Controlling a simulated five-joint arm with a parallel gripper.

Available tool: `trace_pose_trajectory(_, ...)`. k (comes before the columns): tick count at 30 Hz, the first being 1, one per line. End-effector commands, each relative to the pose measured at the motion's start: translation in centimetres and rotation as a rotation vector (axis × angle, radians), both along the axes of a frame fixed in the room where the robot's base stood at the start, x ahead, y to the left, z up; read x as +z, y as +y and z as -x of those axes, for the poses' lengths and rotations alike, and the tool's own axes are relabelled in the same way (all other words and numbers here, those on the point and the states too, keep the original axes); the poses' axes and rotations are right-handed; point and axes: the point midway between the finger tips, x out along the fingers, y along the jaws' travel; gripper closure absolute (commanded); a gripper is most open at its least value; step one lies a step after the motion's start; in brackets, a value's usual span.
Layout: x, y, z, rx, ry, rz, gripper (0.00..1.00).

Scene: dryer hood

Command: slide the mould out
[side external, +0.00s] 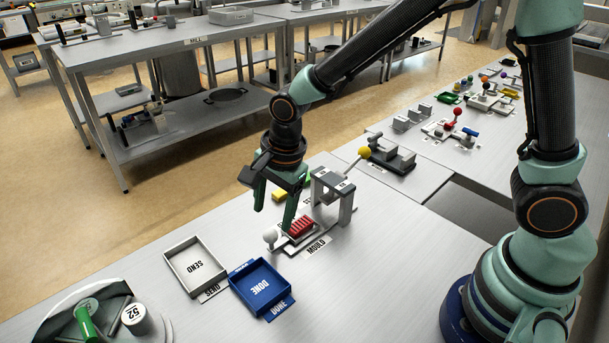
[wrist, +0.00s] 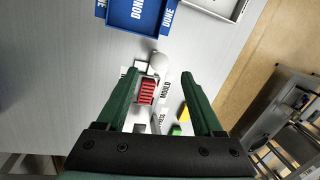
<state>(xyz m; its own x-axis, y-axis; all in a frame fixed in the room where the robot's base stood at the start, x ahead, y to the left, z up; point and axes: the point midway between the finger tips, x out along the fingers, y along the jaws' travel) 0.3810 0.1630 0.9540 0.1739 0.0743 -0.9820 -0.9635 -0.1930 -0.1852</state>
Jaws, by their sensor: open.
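The mould (side external: 301,228) is a red ribbed block on a grey slide plate with a white round knob (side external: 270,236) at its near left end. It sits in front of the grey arch-shaped hood (side external: 333,182), beside the MOULD label. In the wrist view the red mould (wrist: 148,92) lies between my fingers, with the white knob (wrist: 160,62) near the fingertips. My gripper (side external: 274,214) is open and empty, fingers pointing down over the mould and knob. One finger overlaps the plate in the side view; I cannot tell whether it touches.
A white SEND tray (side external: 168,258) and a blue DONE tray (side external: 236,283) lie to the left. A yellow block (side external: 280,195) is behind the gripper. A lever fixture with a yellow ball (side external: 365,153) stands at the back right. Bare tabletop (side external: 390,245) lies right of the mould.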

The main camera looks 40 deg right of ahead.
Motion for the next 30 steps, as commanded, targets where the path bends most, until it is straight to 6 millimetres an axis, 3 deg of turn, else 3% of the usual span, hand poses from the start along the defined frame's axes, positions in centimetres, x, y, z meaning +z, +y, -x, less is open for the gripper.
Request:
trace_pose_trajectory(3, 2.3, -0.1, 0.3, 0.001, -0.005, -0.002, 0.31)
trace_pose_trajectory(9, 4.8, -0.3, 0.8, 0.001, -0.002, -0.001, 0.31)
trace_pose_trajectory(25, 5.8, -0.5, 1.0, 0.010, -0.004, 0.001, 0.31)
trace_pose_trajectory(30, 7.7, -2.6, 1.4, 0.139, -0.051, 0.023, 0.31)
